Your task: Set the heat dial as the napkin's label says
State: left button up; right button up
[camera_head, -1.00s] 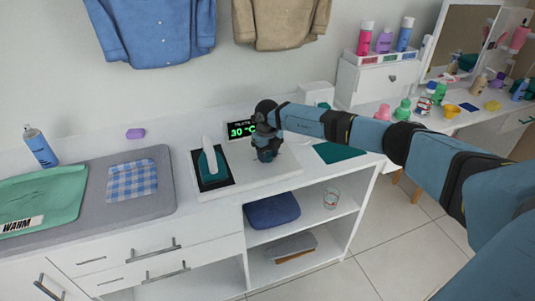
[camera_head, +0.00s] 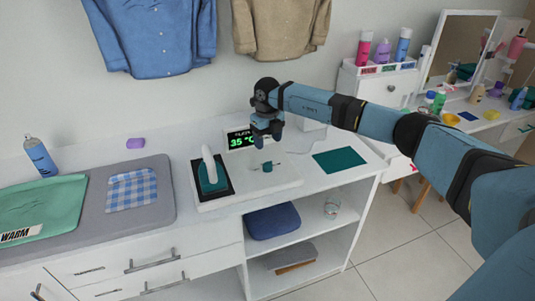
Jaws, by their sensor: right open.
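The heat dial (camera_head: 267,166) is a small teal knob with a thin pointer on a white base. The display (camera_head: 241,140) behind it reads 35 °C in green. My right gripper (camera_head: 266,142) is open and empty, just above the dial and apart from it. A green cloth (camera_head: 40,206) at the left carries a white label (camera_head: 20,234) reading WARM. A blue checked cloth (camera_head: 132,189) lies to its right; I see no label on it. My left gripper is not in view.
A teal iron (camera_head: 211,174) stands on a dark pad left of the dial. A spray can (camera_head: 39,156) and a purple soap (camera_head: 135,143) are at the back left. A teal mat (camera_head: 340,160) lies right of the dial.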

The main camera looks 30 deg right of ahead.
notch_tip(320, 180, up, 4)
jog(key=shift+f, duration=0.15)
dwell(0.6)
